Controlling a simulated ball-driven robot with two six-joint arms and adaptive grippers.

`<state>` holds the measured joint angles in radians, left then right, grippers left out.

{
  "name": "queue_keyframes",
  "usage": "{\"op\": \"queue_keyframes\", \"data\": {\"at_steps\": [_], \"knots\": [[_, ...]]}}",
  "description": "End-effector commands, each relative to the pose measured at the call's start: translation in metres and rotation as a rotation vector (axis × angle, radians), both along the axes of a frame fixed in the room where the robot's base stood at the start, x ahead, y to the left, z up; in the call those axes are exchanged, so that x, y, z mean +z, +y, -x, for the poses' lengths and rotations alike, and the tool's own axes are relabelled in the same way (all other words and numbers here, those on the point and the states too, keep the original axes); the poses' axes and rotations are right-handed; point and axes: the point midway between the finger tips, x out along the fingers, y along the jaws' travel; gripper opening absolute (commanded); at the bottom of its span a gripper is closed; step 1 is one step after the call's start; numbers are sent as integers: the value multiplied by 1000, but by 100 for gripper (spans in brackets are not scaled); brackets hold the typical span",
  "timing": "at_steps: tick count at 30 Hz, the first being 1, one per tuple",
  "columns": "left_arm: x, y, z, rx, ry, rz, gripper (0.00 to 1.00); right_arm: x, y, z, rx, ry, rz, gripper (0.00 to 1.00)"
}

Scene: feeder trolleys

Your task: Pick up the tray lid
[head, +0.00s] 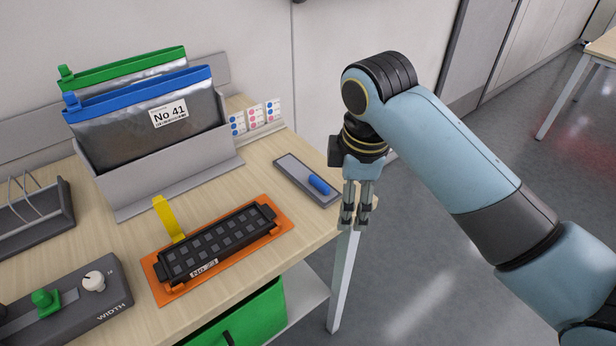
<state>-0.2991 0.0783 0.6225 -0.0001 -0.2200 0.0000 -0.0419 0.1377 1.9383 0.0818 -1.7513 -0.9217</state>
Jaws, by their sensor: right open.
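A long black tray (217,240) with rows of grey square pockets and a partly readable "No" label lies on an orange mat (160,291) near the table's front edge. I cannot tell a separate lid from the tray's top. A yellow upright tab (167,217) stands at the tray's back left side. My right gripper (355,222) points down, open and empty, beyond the table's right corner and to the right of the tray, well apart from it. My left gripper is not in view.
A grey holder (170,182) with blue-topped and green-topped pouches stands behind the tray. A "WIDTH" control box (75,305) is front left. A green bin (245,318) sits below the table.

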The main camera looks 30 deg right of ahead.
Motion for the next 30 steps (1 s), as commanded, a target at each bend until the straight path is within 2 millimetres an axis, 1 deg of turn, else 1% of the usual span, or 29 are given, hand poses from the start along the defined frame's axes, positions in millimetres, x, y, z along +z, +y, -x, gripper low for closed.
{"op": "queue_keyframes", "data": {"at_steps": [1,4,6,9,10,12,14,18,21,26,30], "knots": [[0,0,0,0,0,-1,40,4,-3,-21,89,19,9,85],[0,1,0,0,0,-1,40,12,-7,-58,304,71,16,85],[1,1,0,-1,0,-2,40,21,-10,-81,453,105,16,85],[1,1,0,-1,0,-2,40,32,-13,-102,612,137,7,85],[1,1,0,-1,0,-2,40,35,-13,-107,644,143,4,85],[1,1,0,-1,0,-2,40,36,-14,-113,697,154,0,85],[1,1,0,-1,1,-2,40,31,-14,-114,719,159,-3,85],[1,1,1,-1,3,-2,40,7,-13,-114,728,160,-4,85],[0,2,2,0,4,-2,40,-7,-14,-115,727,158,-3,85],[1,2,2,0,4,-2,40,-19,-14,-114,726,158,-2,85],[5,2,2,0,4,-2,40,-40,-16,-111,725,161,-3,85]]}}
